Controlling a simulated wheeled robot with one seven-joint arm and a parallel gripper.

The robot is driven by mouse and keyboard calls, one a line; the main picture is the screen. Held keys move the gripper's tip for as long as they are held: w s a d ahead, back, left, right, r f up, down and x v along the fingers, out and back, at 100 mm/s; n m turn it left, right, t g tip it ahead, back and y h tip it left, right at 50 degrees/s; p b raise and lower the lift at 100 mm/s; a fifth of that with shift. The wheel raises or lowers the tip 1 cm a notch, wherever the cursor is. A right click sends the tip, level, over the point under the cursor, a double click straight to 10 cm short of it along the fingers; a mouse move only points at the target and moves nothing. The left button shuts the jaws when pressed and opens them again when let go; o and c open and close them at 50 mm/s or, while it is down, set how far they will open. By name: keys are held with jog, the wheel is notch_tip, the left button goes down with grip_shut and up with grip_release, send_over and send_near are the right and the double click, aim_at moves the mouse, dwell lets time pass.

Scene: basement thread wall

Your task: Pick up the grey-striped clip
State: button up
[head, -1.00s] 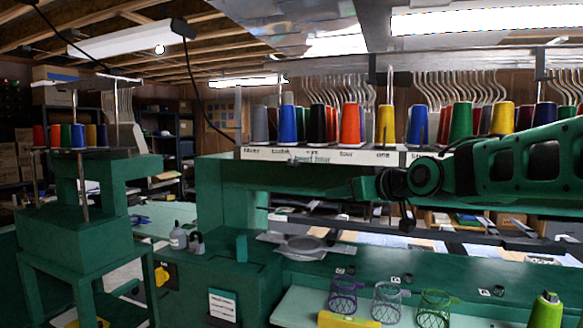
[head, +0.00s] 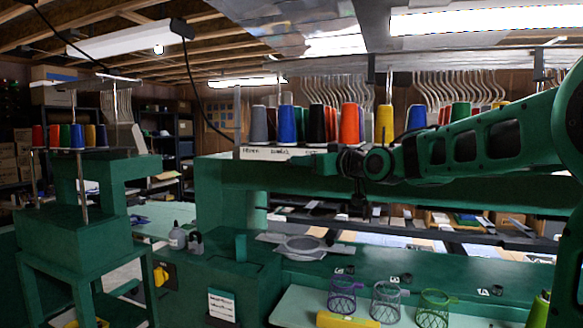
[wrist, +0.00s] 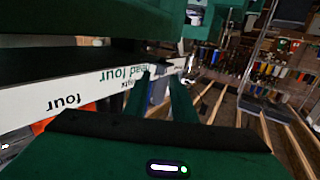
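Several small dark clips lie on the green machine bed; one is near the purple basket (head: 345,270), one near the grey basket (head: 407,278), and two lie farther right (head: 490,291). They are too small to tell which is grey-striped. My gripper (head: 300,162) is in front of the spool rail, pointing left, well above and away from the clips. In the wrist view, its two green fingers (wrist: 159,76) stand apart with nothing held between them. No clip shows in the wrist view.
Purple (head: 341,297), grey (head: 386,302) and green (head: 433,308) wire baskets stand on the front ledge beside a yellow block (head: 347,321). Thread spools (head: 349,124) line the labelled rail (wrist: 60,104). A round hoop (head: 304,246) and grey bottles (head: 178,238) are at left.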

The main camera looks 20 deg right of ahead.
jog(key=x, duration=0.3)
jog(key=shift+w+a+f, duration=0.1)
jog(key=shift+w+a, duration=0.1)
grip_shut()
jog(key=s+a+r, duration=0.5)
jog(key=a+r, duration=0.5)
jog(key=r, duration=0.1)
jog(key=shift+a, duration=0.25)
